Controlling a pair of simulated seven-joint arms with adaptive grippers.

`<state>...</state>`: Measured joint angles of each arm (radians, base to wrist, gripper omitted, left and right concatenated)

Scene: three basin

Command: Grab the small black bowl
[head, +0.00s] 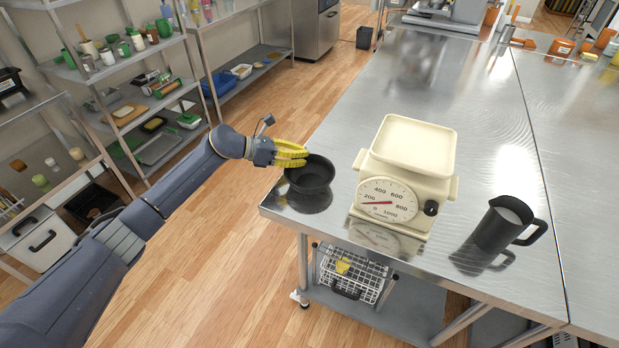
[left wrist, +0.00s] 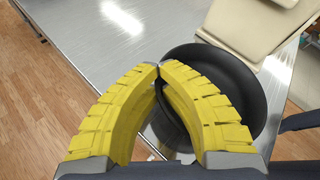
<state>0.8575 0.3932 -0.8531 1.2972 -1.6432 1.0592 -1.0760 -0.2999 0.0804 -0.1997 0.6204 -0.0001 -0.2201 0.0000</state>
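The small black bowl (head: 312,176) is at the near left corner of the steel table, its dark reflection just below it. My left gripper (head: 306,156) reaches in from the left, its yellow fingers at the bowl's left rim. In the left wrist view, the gripper (left wrist: 159,68) has its fingertips together at the rim of the bowl (left wrist: 255,85). One finger lies over the inside and the other outside, so it looks shut on the rim. Whether the bowl touches the table is hard to tell. My right gripper is not in view.
A cream kitchen scale (head: 410,165) stands just right of the bowl. A black jug (head: 505,225) with white contents stands farther right. The steel table (head: 440,85) is clear behind the scale.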

